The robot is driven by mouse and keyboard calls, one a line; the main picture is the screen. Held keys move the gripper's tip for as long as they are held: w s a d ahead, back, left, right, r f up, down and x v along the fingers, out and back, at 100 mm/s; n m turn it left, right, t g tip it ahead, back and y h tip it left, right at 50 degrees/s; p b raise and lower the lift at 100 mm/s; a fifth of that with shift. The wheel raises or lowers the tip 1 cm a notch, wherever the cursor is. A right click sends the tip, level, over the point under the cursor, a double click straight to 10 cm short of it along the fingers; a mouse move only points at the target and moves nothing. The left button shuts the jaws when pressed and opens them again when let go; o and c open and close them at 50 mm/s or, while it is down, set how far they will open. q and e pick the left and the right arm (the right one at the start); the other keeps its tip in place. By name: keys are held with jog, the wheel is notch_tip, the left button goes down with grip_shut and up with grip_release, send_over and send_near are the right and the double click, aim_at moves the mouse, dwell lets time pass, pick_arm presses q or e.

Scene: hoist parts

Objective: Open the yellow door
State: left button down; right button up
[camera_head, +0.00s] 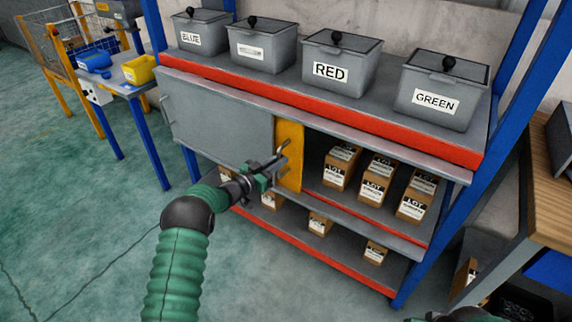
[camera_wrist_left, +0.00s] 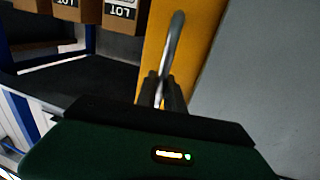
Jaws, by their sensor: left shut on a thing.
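The yellow door (camera_head: 289,132) shows as a narrow upright strip in the middle shelf level, at the right edge of a grey panel (camera_head: 222,118). It has a metal bar handle (camera_head: 284,146). My left gripper (camera_head: 279,164) is shut on the handle, in front of the door. In the left wrist view the yellow door (camera_wrist_left: 207,40) stands between the open shelf and grey panel. The curved handle (camera_wrist_left: 174,40) runs down between the dark fingers of the left gripper (camera_wrist_left: 162,92). The fingers partly hide the handle's lower end.
Several LOT boxes (camera_head: 376,176) stand in the open compartment right of the door and on the shelf below. Labelled grey bins (camera_head: 341,68) stand on top. A blue post (camera_head: 490,150) bounds the right side. A wooden table (camera_head: 553,180) is far right.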

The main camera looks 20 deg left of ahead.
pick_arm(q)
jog(key=shift+f, duration=0.1)
jog(key=c, duration=1.5)
grip_release()
jog(key=shift+o, duration=0.2)
jog(key=shift+s+a, duration=0.15)
jog(key=shift+s, duration=0.15)
jog(key=p+v, duration=0.4)
jog(key=v, duration=1.2)
jog(key=shift+a, duration=0.1)
